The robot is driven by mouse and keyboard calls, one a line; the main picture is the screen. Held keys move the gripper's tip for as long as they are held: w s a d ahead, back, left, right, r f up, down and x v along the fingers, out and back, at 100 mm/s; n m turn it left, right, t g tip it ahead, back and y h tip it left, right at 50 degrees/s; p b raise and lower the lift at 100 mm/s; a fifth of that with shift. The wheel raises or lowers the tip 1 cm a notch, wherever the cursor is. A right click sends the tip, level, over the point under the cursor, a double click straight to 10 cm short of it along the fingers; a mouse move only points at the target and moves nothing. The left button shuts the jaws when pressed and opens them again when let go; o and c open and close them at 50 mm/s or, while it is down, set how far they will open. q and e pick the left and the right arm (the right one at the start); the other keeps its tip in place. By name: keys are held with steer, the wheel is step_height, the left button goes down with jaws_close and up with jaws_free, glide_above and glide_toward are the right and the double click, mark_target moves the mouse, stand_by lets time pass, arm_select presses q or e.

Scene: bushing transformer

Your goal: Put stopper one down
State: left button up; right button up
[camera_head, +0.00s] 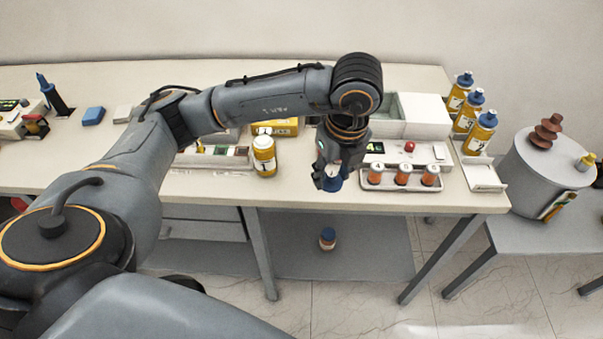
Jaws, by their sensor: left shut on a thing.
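My left gripper (329,178) points down over the front edge of the workbench, just left of the tray with orange vials. A yellow bottle (264,157) with a pale top stands upright on the table to the left of the gripper. My right gripper is not in view.
A tray of orange vials (403,175) lies just right of the gripper. Several yellow bottles with blue caps (480,132) stand at the table's right end. A white box (425,115) stands behind. The front strip of the table (220,187) is clear.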

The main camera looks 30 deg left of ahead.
arm_select(q)
steer(key=n, duration=0.3)
steer(key=shift+w+a+r+n+g, duration=0.1)
steer(key=shift+w+n+g, duration=0.2)
steer(key=w+a+f, duration=0.4)
steer(key=a, duration=0.4)
steer(key=p, duration=0.2)
glide_above(301, 174)
steer(key=d, duration=0.1)
steer(key=f, duration=0.4)
steer(key=shift+s+d+f, duration=0.2)
steer(key=shift+s+f, duration=0.1)
steer(key=shift+s, duration=0.05)
steer(key=shift+w+a+f, duration=0.1)
steer(key=shift+a+f, duration=0.05)
steer(key=shift+f, duration=0.05)
steer(key=f, duration=0.1)
steer(key=f+p, duration=0.1)
steer(key=f, duration=0.1)
steer(key=shift+w+a, duration=0.15)
steer(key=shift+a, duration=0.15)
steer(key=shift+f+p, duration=0.35)
steer(key=shift+f, duration=0.3)
steer(key=o, duration=0.8)
steer(key=shift+r, duration=0.1)
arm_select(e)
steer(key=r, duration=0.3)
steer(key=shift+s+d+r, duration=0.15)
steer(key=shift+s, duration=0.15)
